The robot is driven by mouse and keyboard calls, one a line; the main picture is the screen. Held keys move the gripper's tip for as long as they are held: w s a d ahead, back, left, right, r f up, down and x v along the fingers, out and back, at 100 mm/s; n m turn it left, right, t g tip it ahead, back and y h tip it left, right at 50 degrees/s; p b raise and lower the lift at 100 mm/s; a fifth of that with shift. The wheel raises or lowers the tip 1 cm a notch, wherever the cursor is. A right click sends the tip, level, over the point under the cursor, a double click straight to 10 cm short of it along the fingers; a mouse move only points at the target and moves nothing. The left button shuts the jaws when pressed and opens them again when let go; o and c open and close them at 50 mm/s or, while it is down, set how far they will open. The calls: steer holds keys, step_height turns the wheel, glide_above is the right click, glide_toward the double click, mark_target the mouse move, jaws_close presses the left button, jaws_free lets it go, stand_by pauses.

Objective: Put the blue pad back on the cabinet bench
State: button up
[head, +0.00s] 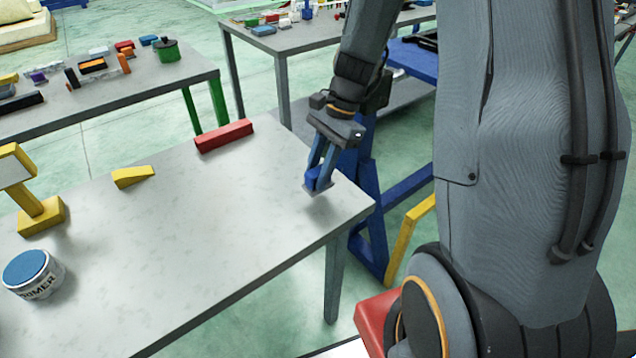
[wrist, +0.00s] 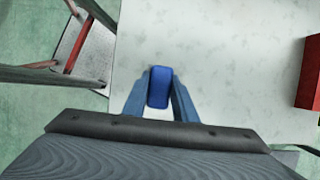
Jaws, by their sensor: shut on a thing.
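The blue pad (wrist: 159,88) is a small rounded blue block held between the two fingers of my gripper (wrist: 160,98) in the wrist view. In the head view my gripper (head: 318,184) is at the right corner of the near grey table (head: 190,260), with the blue pad (head: 312,177) between its fingertips. The pad is at or just above the tabletop; I cannot tell whether it touches. I cannot tell which of the tables is the cabinet bench.
A red block (head: 224,136), a yellow wedge (head: 134,177), a yellow stand (head: 40,215) and a blue-topped can (head: 30,275) are on the near table. Its middle is clear. Other tables with small items (head: 100,95) stand behind. A blue frame (head: 372,215) stands beside the right corner.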

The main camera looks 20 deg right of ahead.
steer(key=shift+f, duration=1.85)
steer(key=shift+f, duration=0.1)
steer(key=o, duration=0.9)
steer(key=shift+o, duration=0.2)
steer(key=b+v, duration=0.1)
steer(key=v, duration=1)
steer(key=s+a+f+n+t+h, duration=0.2)
steer(key=s+a+n+h, duration=0.1)
steer(key=s+n, duration=0.7)
steer(key=n+h, duration=0.1)
steer(key=n, duration=0.3)
steer(key=shift+s+a+t, duration=0.3)
steer(key=shift+a, duration=0.1)
steer(key=shift+f, duration=0.15)
